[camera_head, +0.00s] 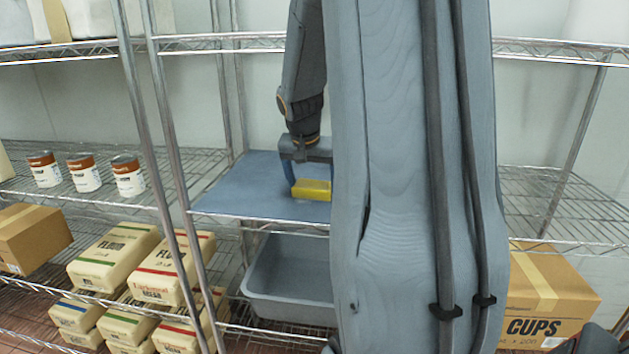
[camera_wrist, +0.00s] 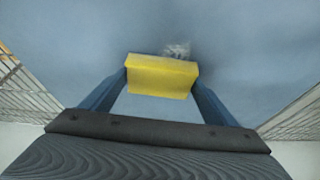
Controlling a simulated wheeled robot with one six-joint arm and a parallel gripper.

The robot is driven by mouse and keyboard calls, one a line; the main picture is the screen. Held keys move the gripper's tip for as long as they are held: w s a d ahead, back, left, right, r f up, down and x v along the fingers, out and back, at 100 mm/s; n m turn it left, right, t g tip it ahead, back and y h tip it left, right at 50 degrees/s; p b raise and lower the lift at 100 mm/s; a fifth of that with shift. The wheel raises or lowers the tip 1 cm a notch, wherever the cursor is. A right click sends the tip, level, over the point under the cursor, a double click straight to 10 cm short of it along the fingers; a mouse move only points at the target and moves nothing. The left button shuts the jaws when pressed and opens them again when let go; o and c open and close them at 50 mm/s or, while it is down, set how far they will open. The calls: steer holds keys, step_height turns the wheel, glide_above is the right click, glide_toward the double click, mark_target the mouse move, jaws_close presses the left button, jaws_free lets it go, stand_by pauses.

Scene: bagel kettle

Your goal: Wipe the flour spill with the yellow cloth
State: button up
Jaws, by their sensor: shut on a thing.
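The yellow cloth (camera_head: 312,189) is a folded block held between the two blue fingers of my gripper (camera_head: 310,185). In the wrist view, my gripper (camera_wrist: 161,80) is shut on the yellow cloth (camera_wrist: 162,76), with a finger at each end. The flour spill (camera_wrist: 178,49) shows there as a small whitish smear just beyond the cloth's far edge. Part of it may be hidden by the cloth. The cloth is low over the blue-grey shelf surface (camera_head: 235,190); I cannot tell whether it touches. The spill cannot be made out in the head view.
Several cans (camera_head: 85,172) stand on the wire shelf at left. Flour bags (camera_head: 115,255) and a cardboard box (camera_head: 32,238) are below. A grey bin (camera_head: 285,280) sits under the blue-grey surface. A CUPS box (camera_head: 545,300) is at lower right. Metal posts (camera_head: 163,150) stand beside the work area.

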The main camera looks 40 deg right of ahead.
mark_target(312, 204)
steer(key=shift+s+a+f+b, duration=0.15)
steer(key=shift+s+a+b, duration=0.2)
steer(key=shift+s+a, duration=1.75)
steer(key=shift+w, duration=0.1)
step_height(312, 204, up, 6)
steer(key=p, duration=0.4)
steer(key=shift+r, duration=0.2)
steer(key=shift+w, duration=0.1)
step_height(312, 204, up, 3)
steer(key=shift+r+p, duration=0.1)
steer(key=shift+p, duration=1)
